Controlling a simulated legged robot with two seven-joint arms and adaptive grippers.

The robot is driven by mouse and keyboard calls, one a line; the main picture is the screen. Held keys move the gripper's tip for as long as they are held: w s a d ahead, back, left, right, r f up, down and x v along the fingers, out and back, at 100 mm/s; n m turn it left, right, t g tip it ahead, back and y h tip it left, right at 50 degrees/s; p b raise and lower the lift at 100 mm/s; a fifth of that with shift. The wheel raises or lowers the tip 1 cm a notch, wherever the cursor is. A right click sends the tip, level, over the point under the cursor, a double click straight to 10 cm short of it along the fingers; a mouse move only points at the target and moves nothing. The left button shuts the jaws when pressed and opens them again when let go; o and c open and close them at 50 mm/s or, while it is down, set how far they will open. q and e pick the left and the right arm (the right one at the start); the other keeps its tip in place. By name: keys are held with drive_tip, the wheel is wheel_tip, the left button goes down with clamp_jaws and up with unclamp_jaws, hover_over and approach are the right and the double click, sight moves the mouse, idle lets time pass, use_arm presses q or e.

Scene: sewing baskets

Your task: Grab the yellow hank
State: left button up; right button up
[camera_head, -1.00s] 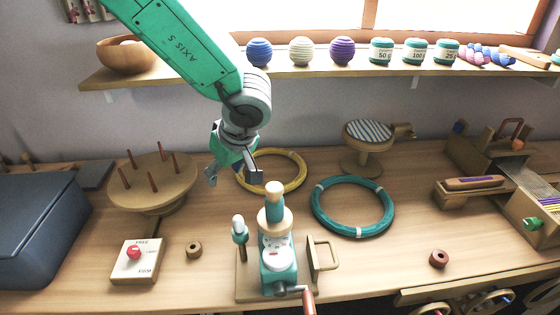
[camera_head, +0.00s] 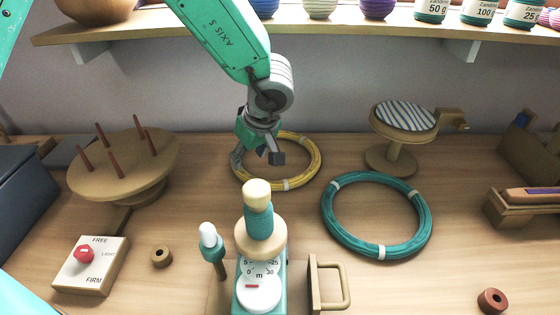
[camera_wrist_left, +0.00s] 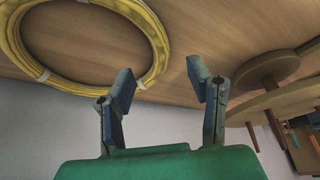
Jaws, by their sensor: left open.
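The yellow hank (camera_head: 309,177) is a ring tied with white bands. It lies flat on the table behind the winder, partly hidden by my left gripper (camera_head: 258,161) in the head view. In the left wrist view the hank (camera_wrist_left: 152,32) shows at the upper left, outside the fingers. My left gripper also shows there (camera_wrist_left: 160,90), with its two fingers apart and nothing between them. It is above the table at the hank's left part. The right gripper is not in view.
A teal hank (camera_head: 333,226) lies right of the yellow one. A winder with a dial (camera_head: 262,270) stands in front. A pegged round stand (camera_head: 95,181) is at the left and a striped round cushion stand (camera_head: 404,117) at the back right. A shelf (camera_head: 330,33) runs above.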

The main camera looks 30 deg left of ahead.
sight(245, 172)
use_arm(q)
drive_tip(key=f, duration=0.1)
drive_tip(key=a+f, duration=0.2)
drive_tip(key=shift+w+a+b, duration=0.2)
drive_tip(key=shift+w+b, duration=0.05)
drive_tip(key=shift+b, duration=0.05)
drive_tip(key=shift+w+a+f, duration=0.1)
drive_tip(key=shift+f, duration=0.3)
drive_tip(key=f+b, duration=0.2)
drive_tip(key=f, duration=0.1)
drive_tip(key=shift+w+d+f, duration=0.15)
drive_tip(key=shift+w+d, duration=0.05)
drive_tip(key=shift+w, duration=0.2)
drive_tip(key=shift+w+f, duration=0.1)
drive_tip(key=shift+f, duration=0.1)
drive_tip(key=shift+a, duration=0.35)
drive_tip(key=shift+a+f, duration=0.1)
drive_tip(key=shift+a, duration=0.15)
clamp_jaws()
drive_tip(key=shift+d, duration=0.15)
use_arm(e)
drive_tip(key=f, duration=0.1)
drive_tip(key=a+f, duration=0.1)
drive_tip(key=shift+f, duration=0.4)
